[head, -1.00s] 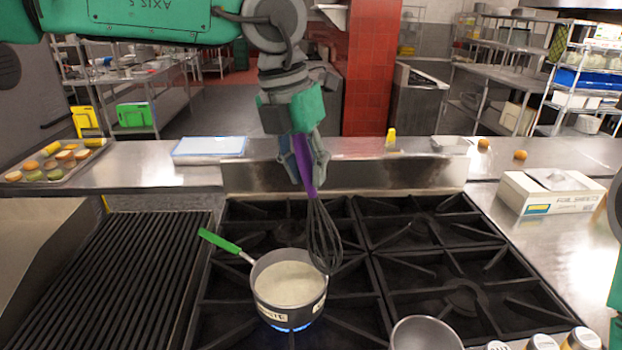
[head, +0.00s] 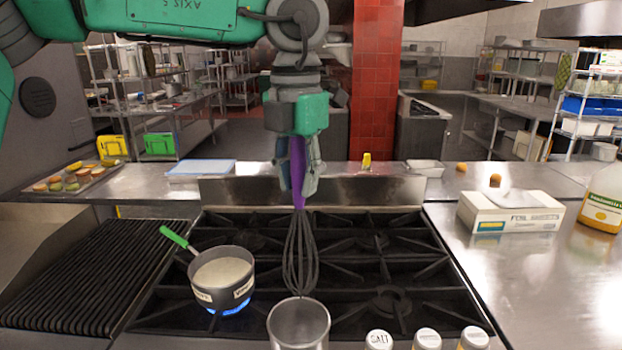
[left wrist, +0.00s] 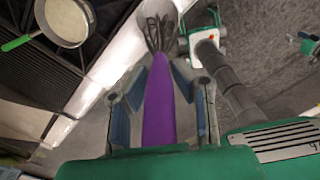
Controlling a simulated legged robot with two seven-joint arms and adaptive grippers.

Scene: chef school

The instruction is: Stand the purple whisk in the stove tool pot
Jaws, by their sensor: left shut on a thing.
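The whisk has a purple handle and dark wire loops (head: 300,255). My left gripper (head: 298,185) is shut on its purple handle and holds it upright, loops down, over the stove. The handle also shows between the fingers in the left wrist view (left wrist: 160,108). A grey metal pot, open and empty-looking (head: 299,322), stands at the front of the stove, below and slightly in front of the loops in the picture; it looks like the tool pot. The loops' lower end is just above its rim in the picture; the gap in depth is unclear. My right gripper is out of the head view.
A saucepan of pale liquid (head: 222,278) with a green handle sits on a lit burner at left. Shaker jars, one marked salt (head: 378,340), stand at the front right. A box (head: 510,211) and a bottle (head: 603,205) are on the right counter.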

